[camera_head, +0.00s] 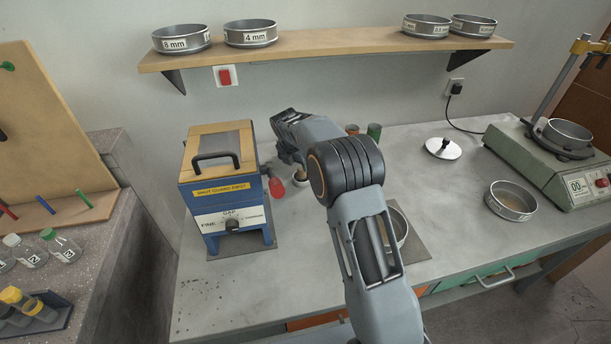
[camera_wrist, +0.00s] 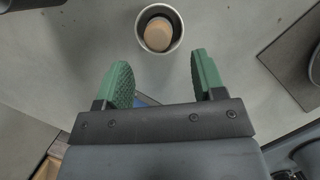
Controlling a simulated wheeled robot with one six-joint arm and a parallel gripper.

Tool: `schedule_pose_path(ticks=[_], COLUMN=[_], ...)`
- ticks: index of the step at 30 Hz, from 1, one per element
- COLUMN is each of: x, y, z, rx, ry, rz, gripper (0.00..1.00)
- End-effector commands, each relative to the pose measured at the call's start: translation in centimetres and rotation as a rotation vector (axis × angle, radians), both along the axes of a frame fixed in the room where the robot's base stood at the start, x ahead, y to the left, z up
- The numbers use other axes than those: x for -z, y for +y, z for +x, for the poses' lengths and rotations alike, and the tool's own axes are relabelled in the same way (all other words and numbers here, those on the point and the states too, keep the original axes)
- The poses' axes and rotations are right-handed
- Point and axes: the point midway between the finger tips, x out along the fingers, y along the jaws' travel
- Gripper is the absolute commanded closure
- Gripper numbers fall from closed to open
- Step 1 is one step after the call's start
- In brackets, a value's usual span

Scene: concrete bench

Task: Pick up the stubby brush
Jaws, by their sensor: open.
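In the wrist view a small pale-rimmed cup (camera_wrist: 142,47) stands on the bench with a rounded tan piece (camera_wrist: 158,34) inside it. The piece looks like the end of the stubby brush's handle, but its bristles are hidden, so I cannot be sure. My gripper (camera_wrist: 163,80) is open, its two green fingers apart with nothing between them. The cup lies just beyond the fingertips in the picture, roughly centred between them. In the head view the cup (camera_head: 298,178) shows only partly, beside my arm, and my fingers are hard to make out.
A blue machine (camera_head: 228,190) with a red knob (camera_head: 276,188) stands left of the cup. A round pan (camera_head: 400,228) on a dark mat (camera_head: 417,250) is partly behind my arm. Sieves (camera_head: 250,33) sit on the shelf (camera_head: 330,45).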

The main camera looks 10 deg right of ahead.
Motion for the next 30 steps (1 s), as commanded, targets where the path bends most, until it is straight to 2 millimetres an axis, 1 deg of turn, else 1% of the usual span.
schedule_pose_path(ticks=[6,10,14,21,30], x=[2.6,4.0,4.5,4.5,4.5], y=[-0.8,-1.1,-1.2,-1.2,-1.2], z=[1.0,1.3,1.4,1.5,1.4], rx=[0.001,0.001,0.001,0.001,0.001], ry=[0.003,0.001,-0.001,-0.001,0.000], rz=[0.000,0.000,0.001,0.001,0.000], gripper=[0.37,0.37,0.37,0.38,0.67])
